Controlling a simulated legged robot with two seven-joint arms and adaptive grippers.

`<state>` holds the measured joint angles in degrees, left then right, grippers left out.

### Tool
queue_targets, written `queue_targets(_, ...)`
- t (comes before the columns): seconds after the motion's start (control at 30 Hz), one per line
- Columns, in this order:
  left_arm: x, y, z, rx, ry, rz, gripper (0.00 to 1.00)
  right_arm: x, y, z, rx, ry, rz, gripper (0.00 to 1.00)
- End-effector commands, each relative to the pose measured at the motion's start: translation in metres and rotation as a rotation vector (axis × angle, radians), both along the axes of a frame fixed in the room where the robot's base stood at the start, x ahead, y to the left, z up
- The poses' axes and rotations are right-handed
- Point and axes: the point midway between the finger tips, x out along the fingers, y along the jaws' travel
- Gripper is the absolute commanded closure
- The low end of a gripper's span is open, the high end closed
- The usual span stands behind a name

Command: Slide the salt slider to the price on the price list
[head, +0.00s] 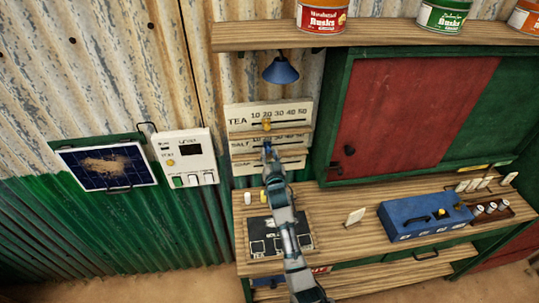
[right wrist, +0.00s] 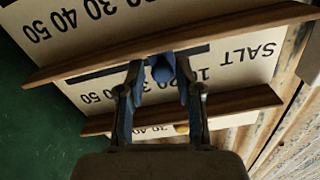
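The price board (head: 240,117) hangs on the corrugated wall, with rows for tea, salt and soap, numbered 10 to 50 where readable. The blue salt slider (right wrist: 163,70) sits in the salt row's slot, seen upside down in the right wrist view. It stands near the 20, with the 10 on its SALT-label side; some numbers are partly hidden. My right gripper (right wrist: 161,88) is at the salt row, its fingers on both sides of the slider with a gap between them. In the head view my right gripper (head: 267,156) covers part of the row. My left gripper is out of view. I cannot identify a readable price list.
Wooden ledges (right wrist: 160,45) run between the rows, close to my fingers. A blue lamp (head: 281,71) hangs above the board. The counter below holds a blue box (head: 405,224), a small pale card (head: 355,217) and a dark tray. A red-and-green cabinet is right.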

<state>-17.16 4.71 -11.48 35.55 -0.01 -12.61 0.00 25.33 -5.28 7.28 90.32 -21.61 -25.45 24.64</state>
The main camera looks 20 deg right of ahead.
Motion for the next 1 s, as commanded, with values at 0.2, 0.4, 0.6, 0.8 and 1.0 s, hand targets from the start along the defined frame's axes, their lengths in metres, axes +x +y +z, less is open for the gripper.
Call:
queue_targets(0.2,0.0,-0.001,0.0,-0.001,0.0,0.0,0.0,0.0,0.001,0.001,-0.001,-0.003,0.0,0.51)
queue_targets(0.4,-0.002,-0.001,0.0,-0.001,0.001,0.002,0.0,-0.005,0.003,0.001,-0.001,-0.004,0.0,0.51)
queue_targets(0.6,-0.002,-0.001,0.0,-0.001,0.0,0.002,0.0,-0.041,0.011,0.0,0.001,-0.004,0.001,0.51)
queue_targets(0.8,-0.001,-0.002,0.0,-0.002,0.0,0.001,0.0,-0.084,0.019,-0.001,0.002,-0.002,0.001,0.51)
queue_targets(1.0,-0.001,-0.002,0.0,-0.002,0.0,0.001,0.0,-0.109,0.025,-0.001,0.002,-0.001,0.001,0.51)
